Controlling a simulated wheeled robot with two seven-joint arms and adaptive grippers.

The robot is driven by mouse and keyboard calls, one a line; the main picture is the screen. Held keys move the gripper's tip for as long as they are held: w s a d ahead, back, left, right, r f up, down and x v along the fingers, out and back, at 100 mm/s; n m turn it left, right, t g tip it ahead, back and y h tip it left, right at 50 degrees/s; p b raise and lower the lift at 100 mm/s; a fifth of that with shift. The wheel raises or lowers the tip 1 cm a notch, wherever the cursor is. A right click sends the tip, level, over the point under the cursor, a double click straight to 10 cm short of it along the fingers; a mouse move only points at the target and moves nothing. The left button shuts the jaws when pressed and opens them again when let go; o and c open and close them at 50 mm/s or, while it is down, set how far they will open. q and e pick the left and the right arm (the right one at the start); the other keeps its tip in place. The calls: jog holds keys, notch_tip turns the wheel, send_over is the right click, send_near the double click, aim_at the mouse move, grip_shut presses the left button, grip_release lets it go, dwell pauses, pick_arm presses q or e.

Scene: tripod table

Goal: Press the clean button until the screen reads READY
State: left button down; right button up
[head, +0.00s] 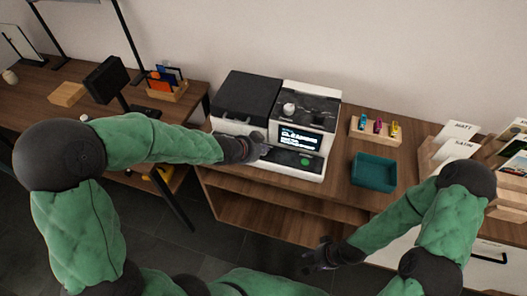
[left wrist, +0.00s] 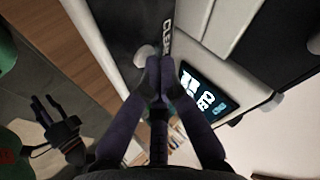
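The white and black machine (head: 318,105) stands on the wooden cabinet. Its lit screen (head: 299,138) appears to read CLEANING, with smaller lines too small to read; the screen also shows in the left wrist view (left wrist: 207,92). My left gripper (head: 264,149) is at the machine's front, left of and below the screen. In the left wrist view its fingertips (left wrist: 154,68) are together, at a pale round button (left wrist: 145,52) beside a partly hidden label starting CLEA. I cannot tell whether they touch it. My right gripper (head: 311,258) hangs empty in front of the cabinet, fingers apart.
A green round spot (head: 305,162) is on the machine's lower front. A teal tray (head: 374,172) and a wooden holder with several coloured items (head: 376,129) stand to the right. A black lamp-like stand (head: 110,80) is on the left desk.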

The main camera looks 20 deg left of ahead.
dwell(0.4)
pick_arm(q)
jog(key=shift+r+p, duration=0.8)
jog(key=shift+p, duration=0.05)
jog(key=shift+r, duration=0.1)
notch_tip(320, 180, up, 5)
jog(key=p, duration=0.5)
jog(key=shift+s, duration=0.1)
dwell(0.5)
